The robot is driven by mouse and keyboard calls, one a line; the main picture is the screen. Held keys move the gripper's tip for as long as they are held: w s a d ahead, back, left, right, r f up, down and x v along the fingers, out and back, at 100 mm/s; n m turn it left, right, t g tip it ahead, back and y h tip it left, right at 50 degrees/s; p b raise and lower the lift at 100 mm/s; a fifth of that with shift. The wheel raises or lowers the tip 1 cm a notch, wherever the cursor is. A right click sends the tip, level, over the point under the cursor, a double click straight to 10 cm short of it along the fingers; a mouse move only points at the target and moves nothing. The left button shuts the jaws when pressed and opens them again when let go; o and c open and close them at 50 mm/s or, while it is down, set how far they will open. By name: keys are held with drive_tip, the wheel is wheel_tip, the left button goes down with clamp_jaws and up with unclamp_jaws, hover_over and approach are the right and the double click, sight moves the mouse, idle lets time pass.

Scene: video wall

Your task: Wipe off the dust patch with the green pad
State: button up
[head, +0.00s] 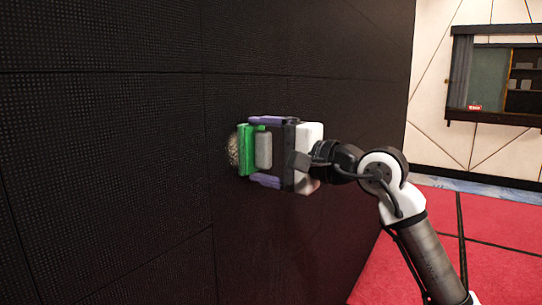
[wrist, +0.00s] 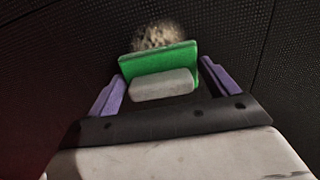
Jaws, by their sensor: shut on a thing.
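The green pad (head: 244,150) is held upright at the black video wall, with a grey block-like handle (head: 264,149) on its back. My gripper (head: 262,151) has purple fingers and is shut on the pad. The pad also shows in the wrist view (wrist: 158,64) between the two fingers (wrist: 160,85). The dust patch (head: 233,150) is a pale, speckled spot on the wall. It shows past the pad's left edge in the head view and above its top edge in the wrist view (wrist: 156,36). The pad hides part of it. I cannot tell whether the pad touches the wall.
The dark panelled video wall (head: 110,130) fills the left and middle, with thin seams between panels. A red floor (head: 420,255) lies at the right. A pale wall with a dark-framed window (head: 497,75) stands at the back right. The space right of my arm is clear.

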sight(267, 128)
drive_tip(key=shift+s+a+f+b, duration=0.1)
drive_tip(key=shift+s+a+b, duration=0.6)
drive_tip(key=shift+s, duration=0.3)
drive_tip(key=shift+s+a+b, duration=0.5)
drive_tip(key=shift+s+a, duration=0.25)
drive_tip(key=shift+s, duration=0.25)
drive_tip(key=shift+r+p, duration=1.05)
drive_tip(key=shift+r, duration=0.6)
drive_tip(key=w+d+p, duration=0.1)
drive_tip(key=w+d, duration=0.1)
drive_tip(key=w, duration=0.1)
drive_tip(key=w+d+p, duration=0.1)
drive_tip(key=w+d, duration=0.1)
drive_tip(key=w, duration=0.1)
drive_tip(key=w+d+p, duration=0.1)
drive_tip(key=w+d, duration=0.2)
drive_tip(key=shift+w+f, duration=0.15)
drive_tip(key=shift+w, duration=0.2)
drive_tip(key=shift+a, duration=0.1)
